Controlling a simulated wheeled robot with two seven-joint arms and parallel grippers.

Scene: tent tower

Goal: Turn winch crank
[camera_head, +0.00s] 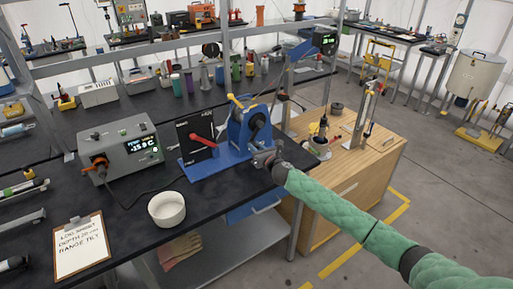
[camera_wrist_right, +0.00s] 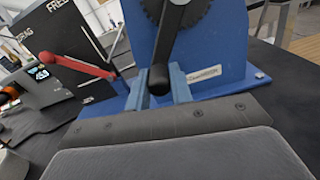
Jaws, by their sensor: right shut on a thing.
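The blue winch (camera_head: 238,128) stands on its blue base plate on the black bench. It also fills the upper part of the right wrist view (camera_wrist_right: 218,50). Its black crank arm (camera_wrist_right: 168,40) hangs down and ends in a rounded black handle. My right gripper (camera_head: 264,154) is in front of the winch, at the crank's lower end. In the right wrist view its two fingers (camera_wrist_right: 159,86) are on both sides of the black handle, shut on it. In the head view my gripper and wrist partly hide the handle. My left gripper is not in view.
A panel with a red lever (camera_head: 203,141) stands just left of the winch. A grey display box (camera_head: 122,147), a white bowl (camera_head: 167,209) and a clipboard (camera_head: 80,247) are further left. A wooden cabinet (camera_head: 355,165) stands right of the bench.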

